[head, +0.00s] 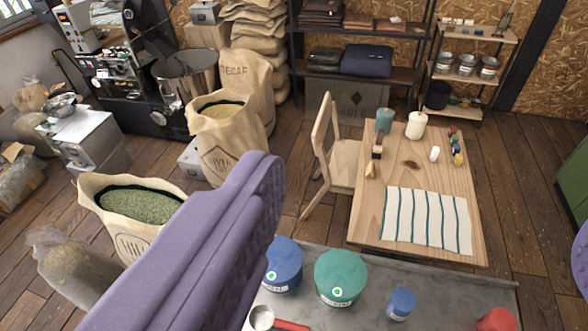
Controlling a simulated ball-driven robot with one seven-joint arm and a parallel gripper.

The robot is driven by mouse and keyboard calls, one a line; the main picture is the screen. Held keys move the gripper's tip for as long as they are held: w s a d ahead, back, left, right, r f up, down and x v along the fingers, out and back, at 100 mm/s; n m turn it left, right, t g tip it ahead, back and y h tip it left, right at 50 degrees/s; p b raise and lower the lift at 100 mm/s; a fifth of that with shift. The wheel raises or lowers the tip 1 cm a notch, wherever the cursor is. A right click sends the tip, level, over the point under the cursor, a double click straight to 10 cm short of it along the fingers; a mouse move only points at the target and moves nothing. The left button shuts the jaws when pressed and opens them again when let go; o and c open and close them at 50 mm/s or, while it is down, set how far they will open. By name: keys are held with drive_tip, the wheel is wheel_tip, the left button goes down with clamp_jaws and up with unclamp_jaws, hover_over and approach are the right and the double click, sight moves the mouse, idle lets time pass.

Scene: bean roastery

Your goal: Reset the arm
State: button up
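My gripper (422,222) shows as two purple fingers spread wide apart. The left finger is large and slants up from the bottom left to the middle. Only a small part of the other finger shows at the right edge. The gripper is open, and nothing is held between the fingers. The rest of my arm is out of view.
Below is a grey counter (370,275) with a blue canister (283,270), a green canister (341,278), a small blue jar (401,303) and a red-handled scoop (262,318). Beyond stand a wooden table (370,215) and chair (343,165). Open bean sacks (225,145) stand left.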

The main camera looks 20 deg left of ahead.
drive_tip(key=shift+w, duration=0.15)
drive_tip(key=shift+f, duration=0.2)
wheel_tip(320, 180, down, 10)
drive_tip(key=b, duration=0.9)
drive_tip(key=shift+r+b, duration=0.25)
drive_tip(key=shift+b, duration=0.1)
drive_tip(key=shift+f, duration=0.1)
idle(0.9)
